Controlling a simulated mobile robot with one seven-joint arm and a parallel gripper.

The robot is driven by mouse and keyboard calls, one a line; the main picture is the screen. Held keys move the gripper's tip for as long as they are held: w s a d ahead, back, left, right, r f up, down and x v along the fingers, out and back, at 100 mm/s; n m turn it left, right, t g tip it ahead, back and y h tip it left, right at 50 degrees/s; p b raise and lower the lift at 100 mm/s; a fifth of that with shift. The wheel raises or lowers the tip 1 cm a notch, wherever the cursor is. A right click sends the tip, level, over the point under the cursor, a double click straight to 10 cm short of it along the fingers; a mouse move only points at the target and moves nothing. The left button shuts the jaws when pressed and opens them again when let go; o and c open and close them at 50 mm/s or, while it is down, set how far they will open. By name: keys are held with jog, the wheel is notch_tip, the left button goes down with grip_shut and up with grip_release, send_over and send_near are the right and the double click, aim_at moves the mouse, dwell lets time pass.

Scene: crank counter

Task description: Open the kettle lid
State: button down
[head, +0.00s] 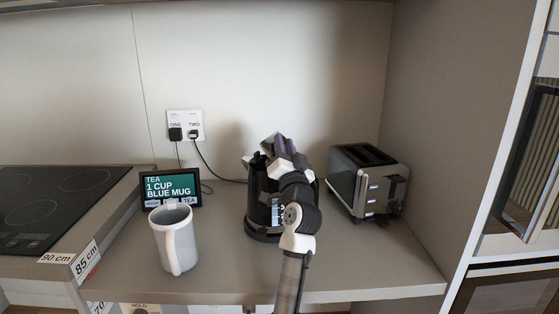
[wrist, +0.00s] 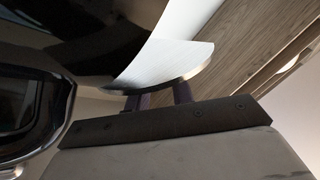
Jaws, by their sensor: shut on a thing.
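The dark kettle (head: 258,200) stands on the counter, partly hidden behind my arm. My gripper (head: 268,150) is over the kettle's top, and its fingers are hard to make out there. In the wrist view, my gripper (wrist: 158,97) has its two dark fingers at the edge of a pale, shiny disc with a metal rim, which looks like the kettle lid (wrist: 165,62). The gripper is shut on it. A glossy black surface (wrist: 70,35), likely the kettle, fills the upper left. How far the lid is tilted is not clear.
A toaster (head: 368,183) stands close to the right of the kettle. A pale mug (head: 181,247) and a small display (head: 171,188) reading "TEA 1 CUP BLUE MUG" are to the left. A cooktop (head: 55,205) lies further left. A cord runs from the wall socket (head: 185,124) towards the kettle.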

jog(key=shift+s+d+r+m+t+h+b, duration=0.15)
jog(key=shift+d+m+t+h+b, duration=0.15)
jog(key=shift+m+h, duration=0.7)
jog(key=shift+s+d+m+t+h+b, duration=0.2)
jog(key=shift+d+m+t+h, duration=0.35)
jog(key=shift+m, duration=0.7)
jog(key=shift+s+d+r+m+t+h+b, duration=0.1)
jog(key=shift+d+m+t+h+b, duration=0.15)
jog(key=shift+m+h, duration=0.8)
jog(key=shift+m, duration=0.3)
jog(key=c, duration=1.2)
grip_release()
jog(key=shift+s+f, duration=0.1)
jog(key=b+v, duration=0.2)
jog(key=v, duration=1.1)
jog(key=shift+s+f+b, duration=0.2)
jog(key=shift+s+b, duration=0.1)
jog(key=shift+b, duration=0.1)
